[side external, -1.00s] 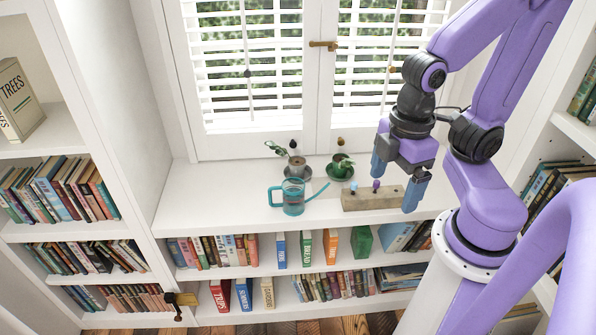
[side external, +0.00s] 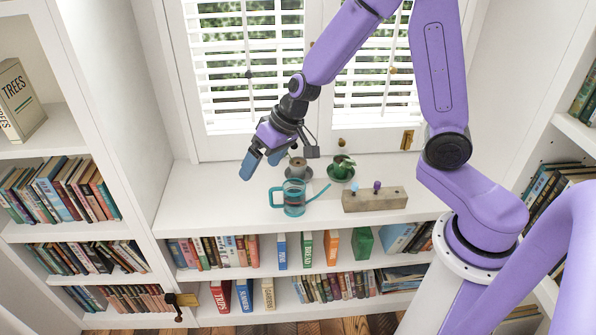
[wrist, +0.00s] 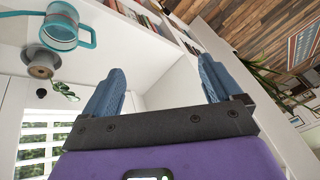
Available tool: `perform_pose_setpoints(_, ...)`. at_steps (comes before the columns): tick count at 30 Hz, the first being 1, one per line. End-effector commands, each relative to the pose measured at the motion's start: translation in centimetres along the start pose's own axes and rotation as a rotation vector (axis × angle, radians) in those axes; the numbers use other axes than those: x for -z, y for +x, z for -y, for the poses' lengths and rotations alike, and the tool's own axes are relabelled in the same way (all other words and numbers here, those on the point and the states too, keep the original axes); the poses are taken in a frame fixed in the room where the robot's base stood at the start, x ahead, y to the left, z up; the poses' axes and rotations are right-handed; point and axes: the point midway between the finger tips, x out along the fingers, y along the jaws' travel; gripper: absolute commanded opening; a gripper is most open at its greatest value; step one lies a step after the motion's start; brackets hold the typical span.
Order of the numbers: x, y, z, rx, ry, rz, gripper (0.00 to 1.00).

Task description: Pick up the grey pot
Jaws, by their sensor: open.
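The grey pot (side external: 298,169) stands on a dark saucer on the white window shelf, behind a teal watering can. Its plant is mostly hidden by my gripper in the side view. In the wrist view the grey pot (wrist: 40,71) appears upside down at the left, with green leaves beside it. My gripper (side external: 262,161) is open and empty, tilted, above the shelf and left of the pot. In the wrist view nothing lies between the blue fingers (wrist: 160,72), and the pot is outside them to the left.
The teal watering can (side external: 294,197) stands in front of the grey pot, with its spout pointing right. A green potted plant (side external: 342,166) on a saucer is to the right. A wooden block (side external: 374,200) with pegs lies further right. The shelf's left part is clear.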

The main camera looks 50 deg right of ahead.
Motion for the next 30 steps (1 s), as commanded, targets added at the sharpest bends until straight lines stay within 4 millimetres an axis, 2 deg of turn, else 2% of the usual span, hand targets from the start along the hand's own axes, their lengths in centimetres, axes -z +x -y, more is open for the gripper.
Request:
perform_pose_setpoints(3,2.5,1.8,-3.5,-0.08,0.134,-0.065,0.92)
perform_pose_setpoints(5,3.6,2.5,-5.4,-0.126,0.199,-0.098,0.92)
perform_pose_setpoints(9,5.1,3.9,-10.5,-0.248,0.348,-0.163,0.92)
perform_pose_setpoints(15,4.9,4.8,-17.9,-0.442,0.545,-0.22,0.92)
perform_pose_setpoints(18,4.2,4.8,-20.6,-0.522,0.616,-0.233,0.92)
perform_pose_setpoints(21,3.5,4.7,-22.4,-0.577,0.663,-0.238,0.92)
perform_pose_setpoints(26,3.0,4.9,-23.7,-0.612,0.69,-0.238,0.92)
perform_pose_setpoints(30,3.0,6.0,-24.7,-0.614,0.692,-0.236,0.92)
